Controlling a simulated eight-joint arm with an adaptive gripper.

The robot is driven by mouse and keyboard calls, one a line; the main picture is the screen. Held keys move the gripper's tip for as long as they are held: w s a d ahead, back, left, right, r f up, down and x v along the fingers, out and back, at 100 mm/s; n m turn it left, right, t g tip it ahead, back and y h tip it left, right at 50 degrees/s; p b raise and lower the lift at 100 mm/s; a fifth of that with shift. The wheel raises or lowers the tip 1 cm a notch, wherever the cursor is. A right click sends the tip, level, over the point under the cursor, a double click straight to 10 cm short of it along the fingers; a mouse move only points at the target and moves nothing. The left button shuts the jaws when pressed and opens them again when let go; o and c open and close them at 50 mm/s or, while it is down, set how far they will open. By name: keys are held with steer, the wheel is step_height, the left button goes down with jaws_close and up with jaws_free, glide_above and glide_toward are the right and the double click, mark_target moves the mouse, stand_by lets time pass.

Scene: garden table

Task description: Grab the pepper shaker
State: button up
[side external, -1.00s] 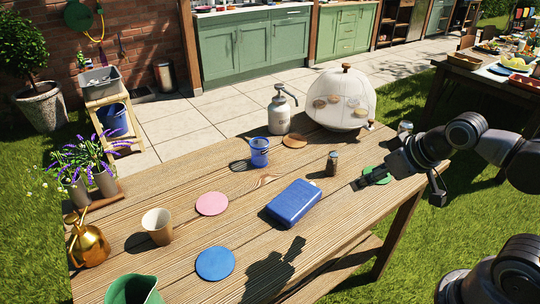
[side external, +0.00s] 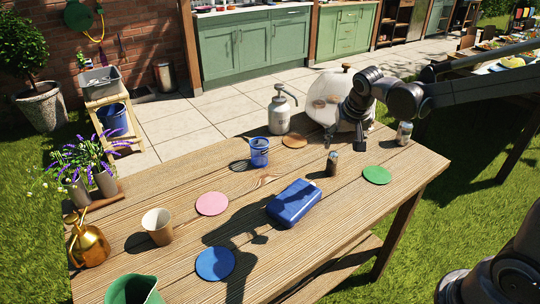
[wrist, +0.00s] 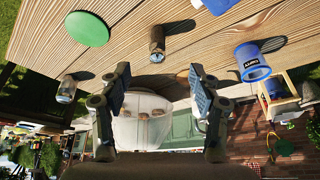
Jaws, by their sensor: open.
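A small dark jar with a grey lid, which looks like the pepper shaker (side external: 332,163), stands upright on the wooden table, right of the blue case. It also shows in the wrist view (wrist: 157,43), at upper middle, with brown contents. My gripper (side external: 346,142) is open and empty above the table, just beyond and slightly right of the shaker. In the wrist view my fingers (wrist: 158,75) are wide apart, and the shaker lies between their lines, beyond the tips, untouched. A second, paler shaker (side external: 404,133) stands at the table's right corner; it also shows in the wrist view (wrist: 66,92).
A blue case (side external: 293,203) lies left of the dark jar. A green disc (side external: 377,175) lies right of it. A blue cup (side external: 259,152), pump bottle (side external: 279,110) and mesh dome (side external: 324,88) stand farther back. The front right of the table (side external: 345,215) is clear.

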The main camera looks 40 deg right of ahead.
mark_target(334, 154)
steer(key=shift+m+g+h, duration=0.3)
steer(key=shift+m+g, duration=0.1)
steer(key=shift+m, duration=0.5)
steer(key=x, duration=0.3)
steer(key=w+x, duration=0.1)
steer(key=x, duration=0.2)
steer(key=w+x, duration=0.1)
steer(key=x, duration=0.2)
steer(key=shift+w+d+r, duration=0.1)
steer(key=shift+d+r, duration=0.05)
steer(key=shift+d, duration=0.35)
steer(key=shift+w+x, duration=0.1)
steer(key=shift+x, duration=1.25)
steer(key=shift+w+x, duration=0.15)
steer(key=shift+x, duration=1.2)
steer(key=shift+r, duration=0.1)
steer(key=c, duration=1.3)
